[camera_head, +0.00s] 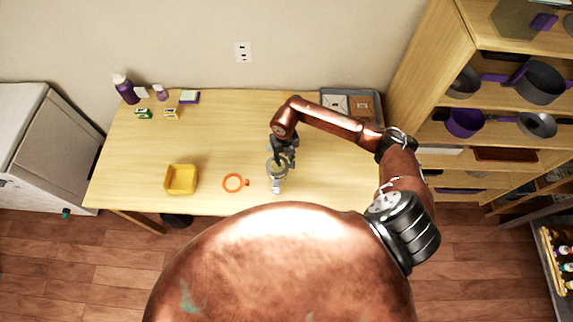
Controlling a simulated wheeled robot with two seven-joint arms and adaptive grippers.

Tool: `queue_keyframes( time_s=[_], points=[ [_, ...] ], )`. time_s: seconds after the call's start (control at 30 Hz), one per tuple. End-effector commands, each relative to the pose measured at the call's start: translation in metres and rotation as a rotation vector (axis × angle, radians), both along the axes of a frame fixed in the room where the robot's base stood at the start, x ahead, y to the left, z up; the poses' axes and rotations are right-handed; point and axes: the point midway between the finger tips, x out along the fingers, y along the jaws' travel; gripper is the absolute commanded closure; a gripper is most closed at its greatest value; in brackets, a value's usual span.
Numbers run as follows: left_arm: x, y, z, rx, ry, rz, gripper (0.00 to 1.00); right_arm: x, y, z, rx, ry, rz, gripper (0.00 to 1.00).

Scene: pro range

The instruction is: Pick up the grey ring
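A ring that looks grey (270,174) lies on the wooden table near its front edge, partly hidden by my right gripper. A short pale piece sticks out from the ring toward the front edge. My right gripper (283,159) points down over the far side of the ring. It is too small and dark to tell whether the fingers are open or touch the ring. My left gripper is out of view.
An orange ring (225,186) lies left of the grey one on the table (215,135). A yellow bin (181,191) stands further left. Bottles and small boxes (171,112) are at the back left, a grey tray (347,92) at the back right. Shelves with pans are at the right.

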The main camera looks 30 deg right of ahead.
Motion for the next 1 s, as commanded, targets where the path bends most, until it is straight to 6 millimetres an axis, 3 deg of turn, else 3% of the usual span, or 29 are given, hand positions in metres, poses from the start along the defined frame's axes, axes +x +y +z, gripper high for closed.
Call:
queue_keyframes(
  time_s=[0.37, 0.77, 1.0],
  points=[
    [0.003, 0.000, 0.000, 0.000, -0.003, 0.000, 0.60, 0.000, 0.000, 0.000, 0.000, 0.000, 0.000, 1.00],
    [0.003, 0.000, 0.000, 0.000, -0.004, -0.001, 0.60, 0.001, 0.000, 0.005, 0.000, -0.002, 0.000, 1.00],
    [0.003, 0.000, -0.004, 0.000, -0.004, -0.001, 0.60, 0.002, -0.001, 0.033, -0.001, -0.005, 0.001, 1.00]
  ],
)
